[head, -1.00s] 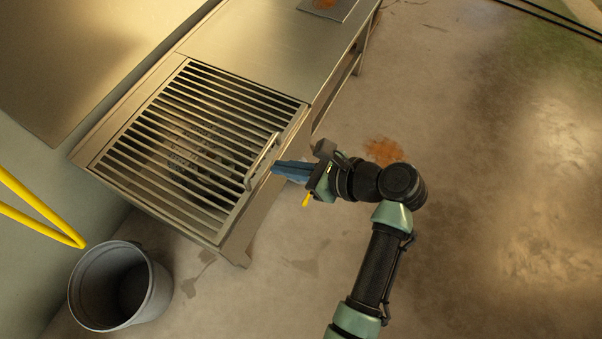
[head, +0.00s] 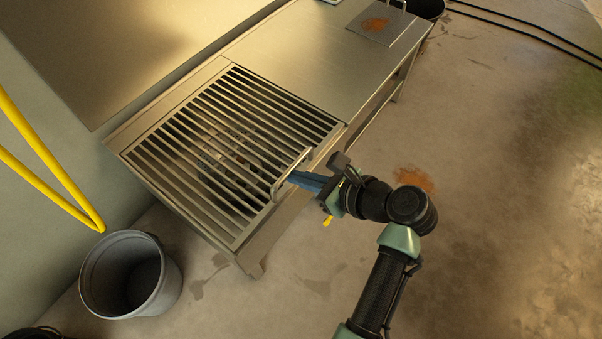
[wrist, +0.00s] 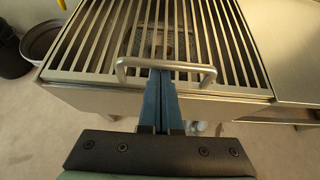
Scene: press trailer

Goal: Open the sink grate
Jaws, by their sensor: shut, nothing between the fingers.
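The sink grate (head: 196,124) is a metal frame of parallel bars lying flat over the sink, closed, in the head view. It also fills the upper part of the wrist view (wrist: 92,42). Its bar handle (head: 280,184) is on the edge facing my arm; in the wrist view the handle (wrist: 208,72) crosses the picture above my fingers. My gripper (head: 293,177) has blue fingers, shut and empty, with the tips at the handle. In the wrist view the fingertips (wrist: 160,74) reach just under the handle's middle; whether they touch it cannot be told.
A steel counter (head: 300,55) continues to the right of the grate, with a stained plate (head: 378,25) on it. A grey bucket (head: 130,275) stands on the floor at lower left, below a yellow pipe (head: 50,160). The floor on my arm's side is open.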

